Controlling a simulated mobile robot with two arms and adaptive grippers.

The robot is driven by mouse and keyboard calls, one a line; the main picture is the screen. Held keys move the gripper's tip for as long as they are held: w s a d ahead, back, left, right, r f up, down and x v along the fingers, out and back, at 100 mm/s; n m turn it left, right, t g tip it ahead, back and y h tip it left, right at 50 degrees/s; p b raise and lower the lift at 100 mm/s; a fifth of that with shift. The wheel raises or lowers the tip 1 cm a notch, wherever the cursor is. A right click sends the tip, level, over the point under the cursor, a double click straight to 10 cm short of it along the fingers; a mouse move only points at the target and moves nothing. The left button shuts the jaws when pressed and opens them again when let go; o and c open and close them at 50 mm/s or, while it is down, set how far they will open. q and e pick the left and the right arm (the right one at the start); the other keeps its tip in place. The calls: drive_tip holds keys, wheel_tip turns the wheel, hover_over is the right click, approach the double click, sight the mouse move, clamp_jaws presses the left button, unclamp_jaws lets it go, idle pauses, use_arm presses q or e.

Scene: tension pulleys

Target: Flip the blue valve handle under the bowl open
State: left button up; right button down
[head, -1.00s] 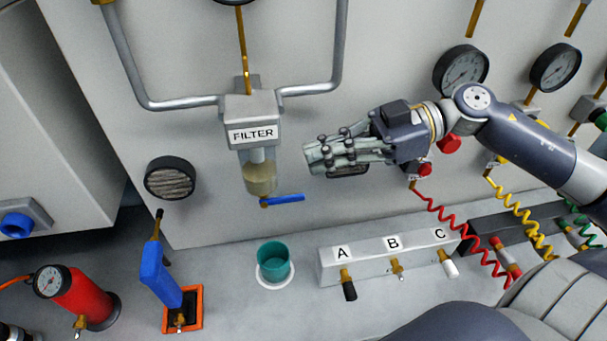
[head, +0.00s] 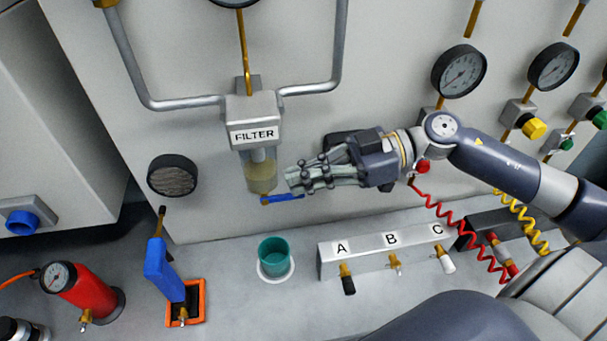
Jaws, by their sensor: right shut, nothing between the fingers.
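The filter bowl (head: 259,172), a clear cup with yellowish liquid, hangs under the grey block labelled FILTER (head: 253,134) on the wall. The blue valve handle (head: 277,199) is under the bowl and points sideways to the right. My right gripper (head: 290,181) is shut and empty. Its fingertips are right of the bowl, at the handle, and overlap the handle's right end in the picture. I cannot tell whether they touch it. My left gripper is not in view.
A teal cup (head: 273,257) stands on a white ring below the bowl. The A-B-C valve block (head: 370,257) is to its right. A blue-handled lever (head: 163,270) and a red cylinder (head: 85,292) stand at the left. Gauges and coiled hoses are at the right.

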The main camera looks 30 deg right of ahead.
drive_tip(key=shift+f, duration=0.1)
drive_tip(key=shift+d+f+y+b, duration=0.15)
drive_tip(key=shift+y+b, duration=0.15)
